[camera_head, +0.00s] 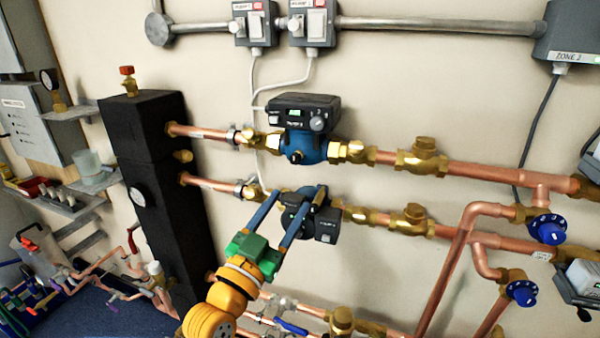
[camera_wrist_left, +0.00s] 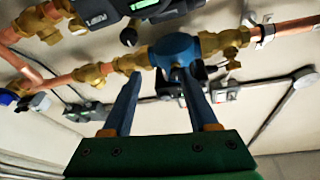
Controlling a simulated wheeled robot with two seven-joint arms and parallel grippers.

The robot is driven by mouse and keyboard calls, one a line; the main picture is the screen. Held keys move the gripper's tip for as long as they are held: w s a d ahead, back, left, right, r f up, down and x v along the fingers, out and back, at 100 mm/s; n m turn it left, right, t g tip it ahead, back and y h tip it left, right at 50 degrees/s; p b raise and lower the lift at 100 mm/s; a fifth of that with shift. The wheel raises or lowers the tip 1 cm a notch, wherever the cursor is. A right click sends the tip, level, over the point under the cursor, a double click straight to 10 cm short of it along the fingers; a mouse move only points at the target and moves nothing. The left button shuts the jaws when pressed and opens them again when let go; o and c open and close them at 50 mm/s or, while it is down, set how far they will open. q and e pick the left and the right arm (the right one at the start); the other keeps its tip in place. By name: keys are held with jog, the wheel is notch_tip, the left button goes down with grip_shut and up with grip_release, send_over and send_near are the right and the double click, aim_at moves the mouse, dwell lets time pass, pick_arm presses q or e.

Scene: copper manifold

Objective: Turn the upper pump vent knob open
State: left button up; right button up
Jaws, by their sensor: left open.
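The upper pump (camera_head: 310,147) has a blue body and a black head with a green display, set in the upper copper line. A small dark knob (camera_head: 296,157) shows low on the front of its body. In the wrist view, which is turned upside down, the blue pump body (camera_wrist_left: 174,48) lies beyond the fingertips. My left gripper (camera_head: 297,191) is open and empty, its two blue fingers apart. In the head view its tips overlap the lower pump (camera_head: 327,224), below the upper pump. I cannot tell its exact depth to the knob. My right gripper is not in view.
Brass fittings (camera_head: 423,160) and copper pipes flank the pumps. A tall black manifold block (camera_head: 150,160) stands at left. Blue valve handles (camera_head: 546,229) are at right.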

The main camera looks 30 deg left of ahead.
aim_at(294, 161)
pick_arm(q)
jog(key=shift+n+t+y, duration=0.3)
jog(key=shift+t+y, duration=0.3)
jog(key=shift+y, duration=0.1)
jog(key=w+r, duration=0.1)
jog(key=w+a+r+p, duration=0.1)
jog(key=w+r, duration=0.1)
jog(key=w+a+r+p, duration=0.1)
jog(key=w+r, duration=0.1)
jog(key=shift+w+a+r, duration=0.1)
jog(key=shift+a+r, duration=0.05)
jog(key=shift+w+a, duration=0.15)
jog(key=shift+w, duration=0.1)
jog(key=shift+s, duration=0.1)
grip_shut()
